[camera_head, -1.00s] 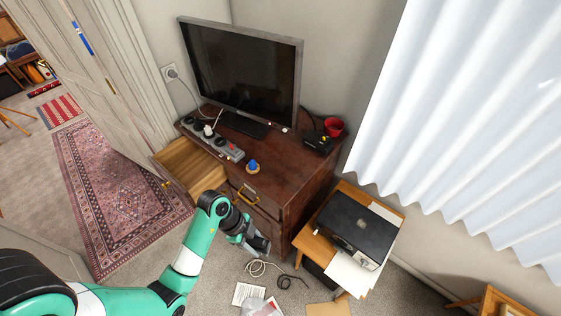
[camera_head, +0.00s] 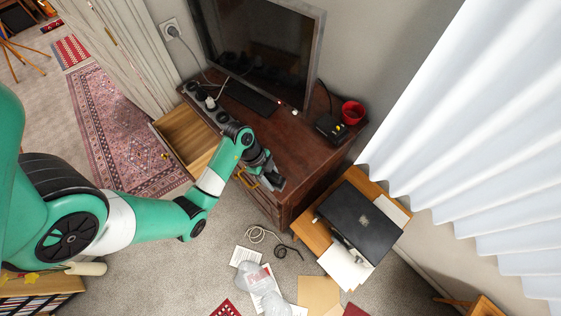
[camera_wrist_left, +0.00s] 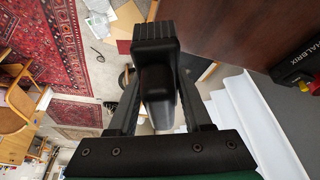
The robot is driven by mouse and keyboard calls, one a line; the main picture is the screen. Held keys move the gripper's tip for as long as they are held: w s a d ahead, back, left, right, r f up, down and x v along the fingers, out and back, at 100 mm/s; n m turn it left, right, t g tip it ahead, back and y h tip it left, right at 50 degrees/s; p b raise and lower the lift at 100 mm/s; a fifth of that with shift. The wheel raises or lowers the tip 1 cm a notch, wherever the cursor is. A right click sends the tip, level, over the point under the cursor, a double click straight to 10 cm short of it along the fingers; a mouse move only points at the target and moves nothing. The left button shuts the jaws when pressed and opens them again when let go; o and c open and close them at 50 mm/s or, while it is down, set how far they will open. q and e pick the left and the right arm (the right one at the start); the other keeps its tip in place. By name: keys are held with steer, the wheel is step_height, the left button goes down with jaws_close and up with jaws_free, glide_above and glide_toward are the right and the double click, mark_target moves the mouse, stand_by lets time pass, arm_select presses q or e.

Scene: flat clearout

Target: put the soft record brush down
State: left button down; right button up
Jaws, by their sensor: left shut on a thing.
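My left gripper (camera_head: 273,178) is over the front edge of the dark wooden cabinet (camera_head: 298,152). It is shut on a dark, block-shaped thing, which I take to be the soft record brush (camera_wrist_left: 156,80). In the left wrist view the brush sits between the two black fingers, with a ribbed grey-black end behind it. In the head view the brush is hard to tell from the gripper. I cannot tell the height of the brush above the cabinet top. My right gripper is not in view.
A drawer (camera_head: 186,136) stands open. A printer (camera_head: 358,225) is to the right. The cabinet top's front right is clear.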

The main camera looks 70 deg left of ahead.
arm_select(q)
steer(key=b, duration=0.3)
glide_above(280, 169)
steer(key=d, duration=0.2)
steer(key=f, duration=0.7)
steer(key=shift+s+a+f, duration=0.1)
steer(key=shift+s+a, duration=0.05)
steer(key=shift+s, duration=0.15)
steer(key=shift+w+a+f+b, duration=0.1)
steer(key=shift+f+b, duration=0.7)
steer(key=shift+f, duration=0.95)
steer(key=shift+f, duration=0.1)
steer(key=shift+c, duration=1.7)
jaws_free()
steer(key=shift+a+r, duration=0.1)
steer(key=shift+r, duration=0.3)
steer(key=p+v, duration=0.3)
steer(key=v, duration=0.8)
steer(key=shift+r, duration=0.2)
